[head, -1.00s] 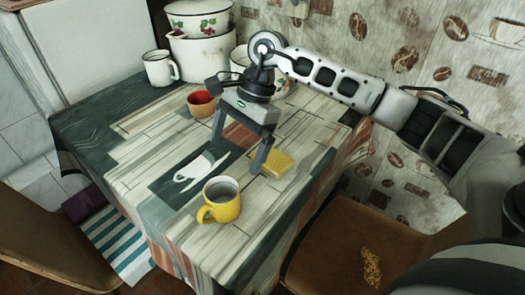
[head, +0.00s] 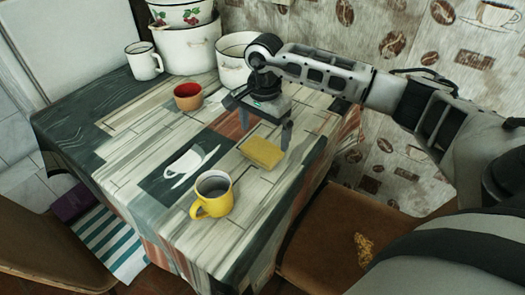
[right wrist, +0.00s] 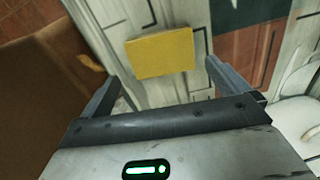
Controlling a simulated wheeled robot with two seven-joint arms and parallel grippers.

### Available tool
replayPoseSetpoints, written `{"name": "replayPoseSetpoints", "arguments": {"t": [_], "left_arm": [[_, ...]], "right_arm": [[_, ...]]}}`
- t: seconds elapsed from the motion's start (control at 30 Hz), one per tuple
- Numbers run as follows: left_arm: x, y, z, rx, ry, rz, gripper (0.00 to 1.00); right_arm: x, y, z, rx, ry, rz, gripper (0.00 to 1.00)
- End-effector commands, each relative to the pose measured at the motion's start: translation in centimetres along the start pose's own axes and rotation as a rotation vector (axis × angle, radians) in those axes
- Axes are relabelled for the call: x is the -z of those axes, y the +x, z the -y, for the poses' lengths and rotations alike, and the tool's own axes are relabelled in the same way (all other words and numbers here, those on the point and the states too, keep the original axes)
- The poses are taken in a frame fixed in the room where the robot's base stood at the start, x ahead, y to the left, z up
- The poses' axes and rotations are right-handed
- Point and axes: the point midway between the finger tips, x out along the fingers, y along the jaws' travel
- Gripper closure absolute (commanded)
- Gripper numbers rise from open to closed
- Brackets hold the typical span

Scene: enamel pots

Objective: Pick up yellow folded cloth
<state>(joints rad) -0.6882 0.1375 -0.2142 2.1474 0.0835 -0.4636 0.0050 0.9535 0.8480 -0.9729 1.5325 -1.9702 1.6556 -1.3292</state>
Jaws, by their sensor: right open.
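The yellow folded cloth (head: 262,152) lies flat on the table near its right edge. It also shows in the right wrist view (right wrist: 160,53), just beyond and between my fingertips. My right gripper (head: 265,133) is open and empty, above and slightly behind the cloth in the head view. Its two fingers also show in the right wrist view (right wrist: 162,75), spread wider than the cloth. They do not appear to touch it. My left gripper is not in view.
A yellow mug (head: 213,196) stands in front of the cloth, to the left. A red cup (head: 187,97), a white mug (head: 143,63) and white enamel pots (head: 188,48) stand farther back. A brown chair (head: 325,245) is at the table's right.

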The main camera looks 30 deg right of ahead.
Motion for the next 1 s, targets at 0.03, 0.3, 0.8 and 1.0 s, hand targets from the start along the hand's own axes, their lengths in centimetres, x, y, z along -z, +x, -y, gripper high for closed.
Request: {"name": "replayPoseSetpoints", "arguments": {"t": [0.03,0.3,0.8,1.0], "left_arm": [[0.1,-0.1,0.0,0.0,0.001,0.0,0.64],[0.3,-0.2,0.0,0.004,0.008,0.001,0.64],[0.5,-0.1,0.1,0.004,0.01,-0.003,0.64],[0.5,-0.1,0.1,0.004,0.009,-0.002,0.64]], "right_arm": [[-0.1,0.5,0.0,-0.003,0.0,0.001,0.0],[-0.3,4.4,0.2,-0.003,0.0,0.002,0.0],[-0.3,5.0,0.2,-0.001,0.0,0.001,0.32],[-0.2,4.9,0.2,-0.001,0.0,0.001,0.32]]}}
